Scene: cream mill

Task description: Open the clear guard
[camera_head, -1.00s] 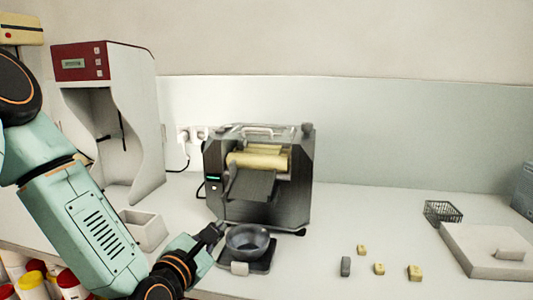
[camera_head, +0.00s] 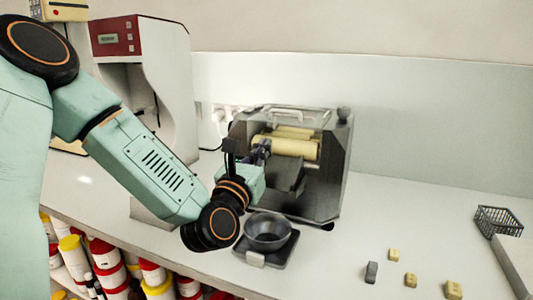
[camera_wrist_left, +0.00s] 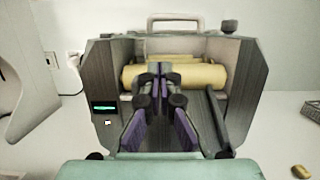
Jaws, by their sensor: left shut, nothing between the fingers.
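The mill (camera_head: 340,165) is a dark grey machine with cream rollers (camera_head: 292,146) in its front opening. A pale handle (camera_head: 300,111) shows along its top edge, and it also shows in the left wrist view (camera_wrist_left: 175,18). The clear guard's pane is too faint to make out, so I cannot tell how it stands. My left gripper (camera_head: 264,148) is in front of the rollers, below the handle. Its fingers are shut and empty in the left wrist view (camera_wrist_left: 160,76), covering part of the rollers. Contact with the mill is unclear. My right gripper is not seen.
A dark bowl (camera_head: 268,230) stands on a small scale (camera_head: 285,254) before the mill. Small yellow blocks (camera_head: 411,280), a grey block (camera_head: 371,272) and a wire basket (camera_head: 499,222) are to the right. A tall red and white machine (camera_head: 165,75) stands left.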

